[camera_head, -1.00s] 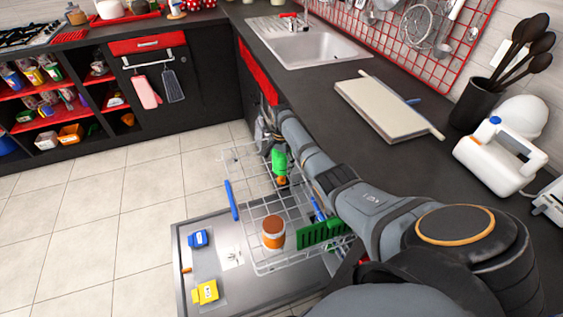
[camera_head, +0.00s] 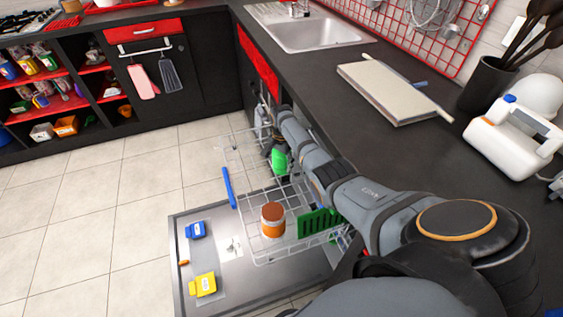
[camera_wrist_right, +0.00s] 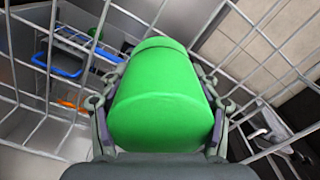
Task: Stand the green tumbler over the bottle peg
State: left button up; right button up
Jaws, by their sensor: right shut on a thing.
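The green tumbler (camera_head: 279,161) is held by my right gripper (camera_head: 268,149) at the far part of the wire dish rack (camera_head: 250,262). In the right wrist view the tumbler (camera_wrist_right: 155,95) fills the middle, with a finger of the right gripper (camera_wrist_right: 165,78) shut against each side. Wires of the rack surround it in that view. I cannot make out the bottle peg; the tumbler and gripper hide what lies beneath them. I cannot tell whether the tumbler touches the rack. My left gripper is not in view.
A brown-and-orange jar (camera_head: 272,220) and a green comb-like row (camera_head: 320,223) sit in the rack's near part. A blue bar (camera_head: 228,187) is along its left side. The open door (camera_head: 182,270) bears blue and yellow items. The floor at left is clear.

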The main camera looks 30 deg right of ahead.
jog(key=shift+f, duration=0.5)
dwell(0.3)
jog(key=o, duration=1.2)
jog(key=shift+o, duration=0.2)
notch_tip(320, 180, up, 8)
jog(key=shift+f, duration=0.2)
